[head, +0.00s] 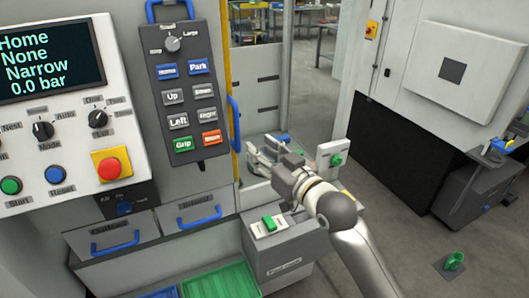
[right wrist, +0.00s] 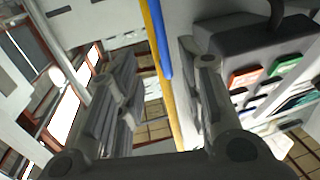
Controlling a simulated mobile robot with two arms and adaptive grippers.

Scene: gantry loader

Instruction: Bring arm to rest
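My right arm comes in from the lower right of the head view, its gripper (head: 264,156) pointing left, just right of the control panel's yellow edge. In the right wrist view the gripper (right wrist: 162,80) has its two fingers wide apart with nothing between them. Behind the gap are a yellow post (right wrist: 160,60) and a blue handle (right wrist: 158,35). The button pendant (head: 188,80) stands left of the gripper, apart from it, and its coloured buttons also show at the right of the wrist view. My left gripper is not in view.
The display (head: 48,62) reads Home, None, Narrow, 0.0 bar. A grey box with a green switch (head: 269,223) lies below my right wrist. A green tray (head: 222,281) is at the bottom.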

